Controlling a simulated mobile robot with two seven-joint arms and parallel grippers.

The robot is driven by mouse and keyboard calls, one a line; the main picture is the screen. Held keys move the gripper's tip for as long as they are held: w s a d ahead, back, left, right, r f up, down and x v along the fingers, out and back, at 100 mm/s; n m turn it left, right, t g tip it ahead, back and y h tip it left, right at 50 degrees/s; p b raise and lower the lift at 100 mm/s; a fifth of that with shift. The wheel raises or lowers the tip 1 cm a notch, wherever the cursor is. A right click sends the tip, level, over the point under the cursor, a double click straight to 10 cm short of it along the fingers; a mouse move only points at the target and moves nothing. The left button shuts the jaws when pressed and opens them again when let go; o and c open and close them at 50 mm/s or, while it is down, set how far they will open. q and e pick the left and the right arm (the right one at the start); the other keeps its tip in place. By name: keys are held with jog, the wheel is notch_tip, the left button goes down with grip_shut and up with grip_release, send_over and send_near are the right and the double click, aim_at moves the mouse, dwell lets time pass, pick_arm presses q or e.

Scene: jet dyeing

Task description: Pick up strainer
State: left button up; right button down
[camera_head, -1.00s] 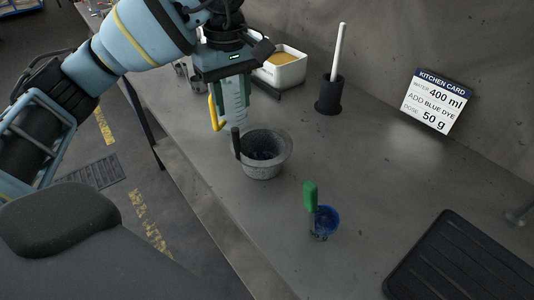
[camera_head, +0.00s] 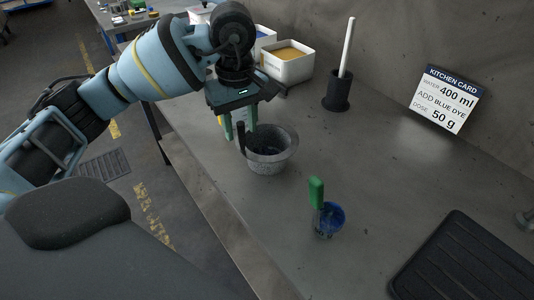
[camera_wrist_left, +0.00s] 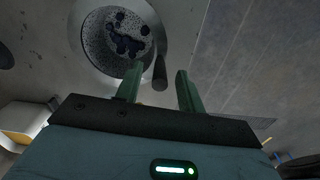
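A grey speckled round vessel (camera_head: 271,160) with a wide rim stands on the bench; it looks like the strainer, though I cannot be sure. Its dark upright handle (camera_head: 241,139) is on the left side. The wrist view shows the vessel's speckled inside (camera_wrist_left: 118,42) with dark patches, and the handle (camera_wrist_left: 160,72). My left gripper (camera_head: 240,134) is low beside the vessel. Its two green fingers (camera_wrist_left: 159,76) are apart, with the handle between or just beyond their tips; contact does not show. My right gripper is out of view.
A blue cup (camera_head: 330,218) with a green handle (camera_head: 316,192) stands nearer me. A black holder (camera_head: 336,92) with a white rod and a white bin (camera_head: 288,64) of yellow powder are behind. A black ribbed mat (camera_head: 468,262) lies at right.

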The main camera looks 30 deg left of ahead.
pick_arm(q)
grip_shut()
dwell(0.5)
notch_tip(320, 180, up, 10)
jog(key=shift+f+p, duration=0.15)
jog(key=shift+p, duration=0.6)
jog(key=shift+r, duration=0.2)
